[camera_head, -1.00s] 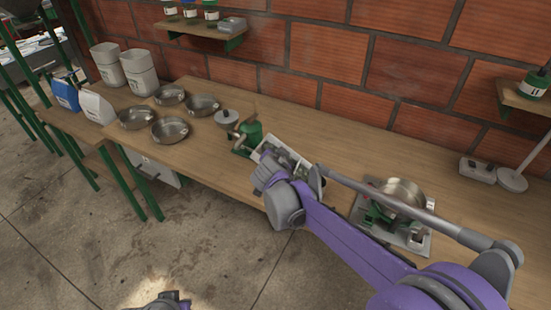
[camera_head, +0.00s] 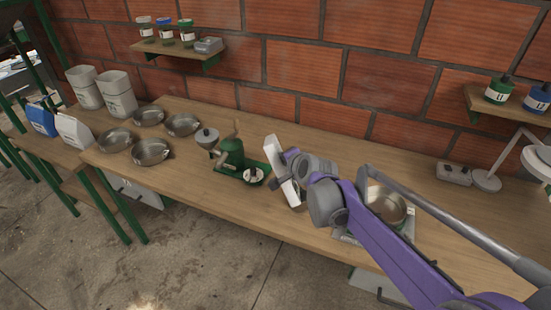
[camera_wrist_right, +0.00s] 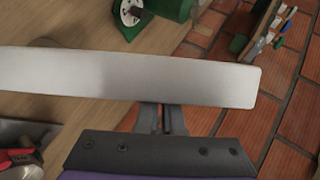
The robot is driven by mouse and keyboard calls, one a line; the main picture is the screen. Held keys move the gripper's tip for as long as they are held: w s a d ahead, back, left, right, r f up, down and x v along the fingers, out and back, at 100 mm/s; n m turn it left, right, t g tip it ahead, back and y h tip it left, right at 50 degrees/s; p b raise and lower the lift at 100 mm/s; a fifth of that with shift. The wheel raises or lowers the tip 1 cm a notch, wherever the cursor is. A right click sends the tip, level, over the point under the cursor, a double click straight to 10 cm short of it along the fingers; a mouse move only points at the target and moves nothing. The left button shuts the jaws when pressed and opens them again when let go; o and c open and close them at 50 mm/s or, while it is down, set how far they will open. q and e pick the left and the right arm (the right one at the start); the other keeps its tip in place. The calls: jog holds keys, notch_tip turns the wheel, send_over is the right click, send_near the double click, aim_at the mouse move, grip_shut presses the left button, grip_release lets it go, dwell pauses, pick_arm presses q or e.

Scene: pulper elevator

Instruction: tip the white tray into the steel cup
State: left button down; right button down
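The white tray (camera_head: 284,176) is held by my right gripper (camera_head: 299,160) over the bench, beside the green hand grinder. It is tilted steeply, close to on edge, and I cannot see into it. In the right wrist view the tray (camera_wrist_right: 120,78) stretches across the picture in front of the fingers (camera_wrist_right: 160,118), which close on its edge. A round steel vessel (camera_head: 388,208), which looks like the steel cup, stands right of the tray, partly behind my right arm. The tray is apart from it. My left gripper is out of view.
A green grinder (camera_head: 231,152) stands left of the tray on a green base. Several steel bowls (camera_head: 150,152) sit farther left. A lamp (camera_head: 488,180) and a small grey box (camera_head: 454,173) stand at the right. The back of the bench is mostly clear.

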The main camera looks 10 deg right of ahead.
jog(key=shift+d+r+m+y+p, duration=0.4)
jog(key=shift+d+r+p, duration=0.15)
jog(key=shift+d, duration=0.25)
jog(key=d+f+m+t+y+b, duration=0.1)
jog(key=d+m+y, duration=0.4)
jog(key=d, duration=0.5)
jog(key=shift+s+d+f+m+t+b, duration=0.2)
jog(key=shift+s+f+m+t+b, duration=0.15)
jog(key=shift+t+b, duration=0.4)
jog(key=shift+w, duration=0.1)
dwell(0.5)
